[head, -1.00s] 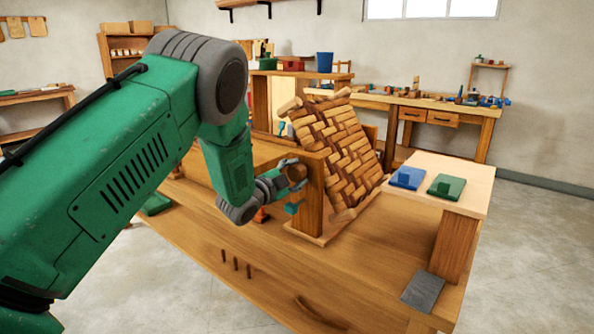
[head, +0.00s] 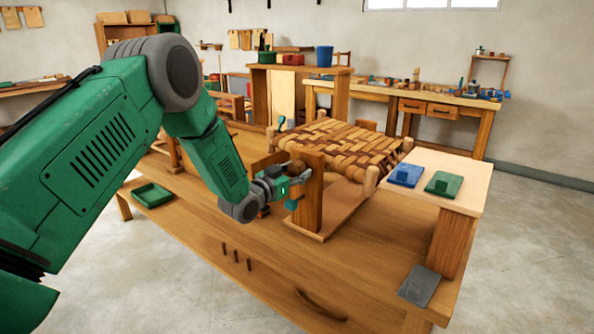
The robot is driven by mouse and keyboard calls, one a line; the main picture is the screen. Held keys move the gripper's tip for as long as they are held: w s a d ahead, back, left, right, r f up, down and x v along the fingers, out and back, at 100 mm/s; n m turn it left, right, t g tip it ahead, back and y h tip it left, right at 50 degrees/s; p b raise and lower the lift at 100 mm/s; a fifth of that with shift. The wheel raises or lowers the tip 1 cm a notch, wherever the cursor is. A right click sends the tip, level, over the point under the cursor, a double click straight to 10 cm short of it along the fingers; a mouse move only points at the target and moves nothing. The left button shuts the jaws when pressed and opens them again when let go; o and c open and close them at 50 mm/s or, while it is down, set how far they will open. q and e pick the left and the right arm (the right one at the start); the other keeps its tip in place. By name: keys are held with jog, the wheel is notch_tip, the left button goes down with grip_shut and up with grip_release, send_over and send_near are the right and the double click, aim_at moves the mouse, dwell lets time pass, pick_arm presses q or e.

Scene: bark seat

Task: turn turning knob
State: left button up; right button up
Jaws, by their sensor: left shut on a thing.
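The turning knob (head: 297,168) is a small round brown wooden piece on the near side of an upright wooden post (head: 309,206). My left gripper (head: 294,187) is shut on the knob, and its fingers partly hide it. Behind the post, a woven bark seat (head: 345,146) in light and dark brown strips lies nearly level in its frame. My right gripper is out of view.
The post stands on the wooden workbench (head: 262,268). A raised shelf (head: 460,191) at the right holds a blue block (head: 406,174) and a green block (head: 443,183). A green tray (head: 153,195) and a grey plate (head: 419,286) lie on the bench.

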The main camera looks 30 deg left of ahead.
pick_arm(q)
jog(key=shift+s+f+n, duration=0.2)
jog(key=shift+f+n, duration=0.35)
jog(key=shift+n, duration=0.05)
jog(key=o, duration=1.2)
jog(key=shift+c, duration=0.2)
jog(key=shift+w+a+r, duration=0.1)
jog(key=shift+r, duration=0.05)
jog(key=shift+r, duration=0.1)
jog(key=s+a, duration=0.1)
jog(key=s, duration=1.1)
jog(key=shift+f, duration=0.2)
